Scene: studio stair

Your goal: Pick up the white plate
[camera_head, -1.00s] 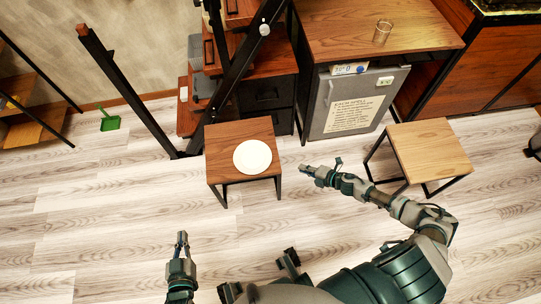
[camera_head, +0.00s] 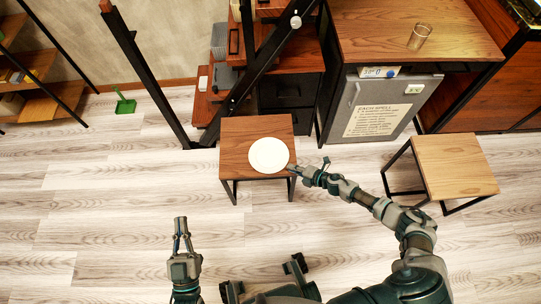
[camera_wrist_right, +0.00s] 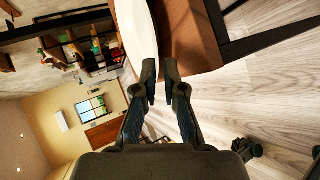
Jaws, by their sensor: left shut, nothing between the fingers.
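The white plate (camera_head: 269,155) lies flat on a small brown wooden stool (camera_head: 232,160) in the head view. My right gripper (camera_head: 293,171) is at the plate's right edge, over the stool's right side. In the right wrist view, the plate (camera_wrist_right: 138,25) rises just beyond the two fingertips of my right gripper (camera_wrist_right: 160,75). The fingertips are close together with a narrow gap; whether the rim is between them I cannot tell. My left gripper (camera_head: 182,226) is shut and empty, above the floor, lower left of the stool.
A lighter wooden stool (camera_head: 455,165) stands to the right. Behind are a desk (camera_head: 390,35) with a glass (camera_head: 419,37), a small grey fridge (camera_head: 380,105) and dark drawers (camera_head: 290,90). A slanted black beam (camera_head: 150,75) stands left of the stool.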

